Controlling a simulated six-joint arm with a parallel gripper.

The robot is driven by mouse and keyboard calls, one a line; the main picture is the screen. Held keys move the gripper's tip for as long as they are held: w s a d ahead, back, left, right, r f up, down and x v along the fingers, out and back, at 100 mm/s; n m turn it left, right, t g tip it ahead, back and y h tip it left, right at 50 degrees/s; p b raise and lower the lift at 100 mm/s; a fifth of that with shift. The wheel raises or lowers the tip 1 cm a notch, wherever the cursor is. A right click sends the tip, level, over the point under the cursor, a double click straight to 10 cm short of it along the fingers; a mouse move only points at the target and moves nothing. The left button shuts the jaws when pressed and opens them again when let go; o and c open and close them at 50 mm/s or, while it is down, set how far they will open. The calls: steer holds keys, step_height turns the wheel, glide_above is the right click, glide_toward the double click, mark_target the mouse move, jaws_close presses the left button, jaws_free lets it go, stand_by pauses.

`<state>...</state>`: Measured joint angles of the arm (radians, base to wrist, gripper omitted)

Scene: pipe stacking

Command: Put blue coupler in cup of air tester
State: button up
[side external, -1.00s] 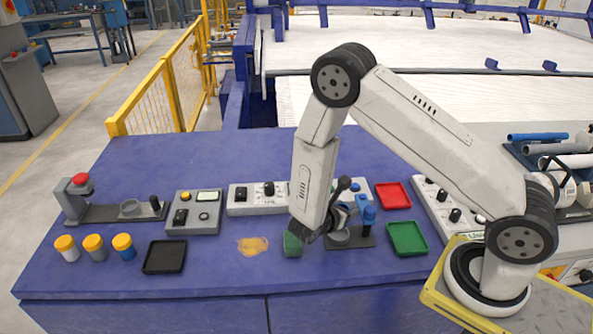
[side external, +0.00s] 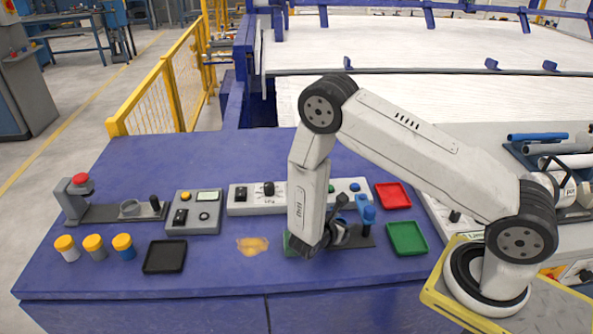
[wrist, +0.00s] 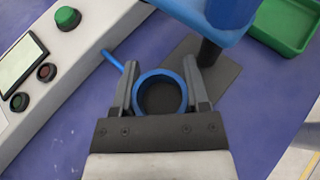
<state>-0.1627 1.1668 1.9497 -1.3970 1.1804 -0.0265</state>
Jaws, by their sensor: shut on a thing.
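My gripper (wrist: 160,70) is shut on the blue coupler (wrist: 160,73), a blue ring with its opening facing the wrist camera. A finger presses on each side of it. In the side view my gripper (side external: 337,238) is low over a dark base plate (side external: 362,238), right of the green block. This station has a blue head (side external: 366,214) on a dark post, also seen in the wrist view (wrist: 232,14). The cup there is hidden by the gripper; I cannot tell whether the coupler is inside it or above it.
A green tray (side external: 407,238) and a red tray (side external: 392,195) lie to the right. A grey control panel (side external: 245,200) runs behind. A green block (side external: 290,244) is partly hidden left of the gripper. A thin blue rod (wrist: 113,60) shows beside the left finger.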

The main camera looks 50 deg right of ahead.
steer(key=shift+f, duration=0.1)
steer(key=o, duration=1.3)
steer(key=shift+c, duration=0.2)
steer(key=v, duration=1.2)
